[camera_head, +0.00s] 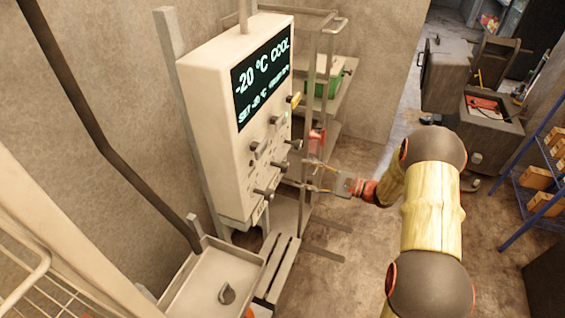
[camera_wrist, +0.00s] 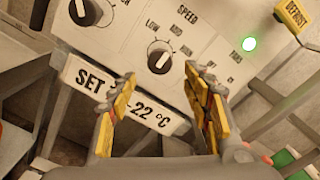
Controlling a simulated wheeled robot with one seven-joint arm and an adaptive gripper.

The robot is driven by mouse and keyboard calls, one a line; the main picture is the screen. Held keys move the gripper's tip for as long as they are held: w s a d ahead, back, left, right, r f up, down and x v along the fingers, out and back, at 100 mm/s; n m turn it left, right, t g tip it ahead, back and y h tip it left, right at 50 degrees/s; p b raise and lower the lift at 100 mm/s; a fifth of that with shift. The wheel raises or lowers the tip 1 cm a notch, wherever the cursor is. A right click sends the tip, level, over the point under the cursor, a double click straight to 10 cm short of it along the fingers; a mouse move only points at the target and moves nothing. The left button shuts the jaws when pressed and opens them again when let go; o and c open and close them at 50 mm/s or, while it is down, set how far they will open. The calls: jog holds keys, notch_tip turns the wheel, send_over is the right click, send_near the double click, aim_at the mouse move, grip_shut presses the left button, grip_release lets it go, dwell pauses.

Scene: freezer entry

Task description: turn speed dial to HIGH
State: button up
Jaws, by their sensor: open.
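The speed dial (camera_wrist: 159,57) is a round black knob with a white mark on a pale panel, seen in the wrist view. The word SPEED and labels starting with LOW at the left are printed around it; the rightmost label is small and blurred. The white mark appears slanted, but I cannot tell which label it points to. My gripper (camera_wrist: 161,77) is open, its yellow-padded fingers just below and to either side of the dial, apparently not gripping it. In the head view my gripper (camera_head: 312,176) is at the right of the white control box (camera_head: 207,107).
A green light (camera_wrist: 249,44) and a yellow DEFROST tag (camera_wrist: 294,16) are at the right. A metal rack (camera_head: 318,100) stands behind the box. A tray (camera_head: 207,283) is below.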

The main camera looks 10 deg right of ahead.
aim_at(288, 168)
jog(key=x, duration=0.7)
jog(key=shift+a+r, duration=0.3)
jog(key=shift+a, duration=0.1)
jog(key=shift+c, duration=1.4)
jog(key=c, duration=0.9)
